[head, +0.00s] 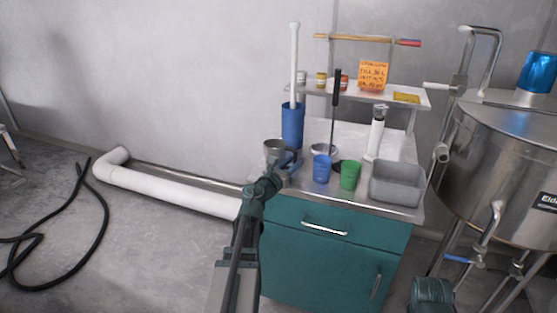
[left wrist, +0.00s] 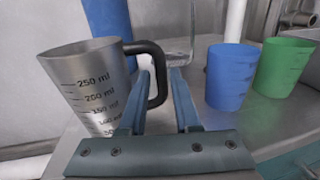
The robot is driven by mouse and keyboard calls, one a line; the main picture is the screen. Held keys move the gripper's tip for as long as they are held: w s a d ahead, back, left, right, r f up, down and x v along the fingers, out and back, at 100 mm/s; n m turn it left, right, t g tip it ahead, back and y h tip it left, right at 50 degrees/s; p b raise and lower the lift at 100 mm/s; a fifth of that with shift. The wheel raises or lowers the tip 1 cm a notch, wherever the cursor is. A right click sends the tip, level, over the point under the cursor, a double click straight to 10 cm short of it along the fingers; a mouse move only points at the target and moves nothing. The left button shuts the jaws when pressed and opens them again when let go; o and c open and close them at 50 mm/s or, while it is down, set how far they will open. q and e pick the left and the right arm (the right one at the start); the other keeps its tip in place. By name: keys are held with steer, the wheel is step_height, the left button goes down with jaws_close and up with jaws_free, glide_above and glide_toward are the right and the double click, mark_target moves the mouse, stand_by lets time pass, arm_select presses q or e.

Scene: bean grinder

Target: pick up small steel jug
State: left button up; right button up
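The small steel jug (head: 273,148) stands at the left front of the cabinet top. In the left wrist view the jug (left wrist: 90,85) is upright, with millilitre marks on its side and a black handle (left wrist: 160,72) to its right. My left gripper (head: 287,165) is at the jug's handle side. In the left wrist view its two fingers (left wrist: 160,80) are apart, and the handle shows in the gap between them. I cannot tell whether either finger touches it. My right gripper is not in view.
A blue cup (head: 321,169) and a green cup (head: 350,175) stand right of my left gripper. A tall blue container (head: 292,126) is behind the jug. A grey bin (head: 397,184) sits at the right front of the teal cabinet (head: 330,262). A steel tank (head: 500,160) stands farther right.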

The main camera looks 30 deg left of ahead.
arm_select(q)
steer(key=w, duration=0.4)
steer(key=shift+w, duration=0.1)
steer(key=shift+c, duration=0.2)
jaws_close()
stand_by(1.1)
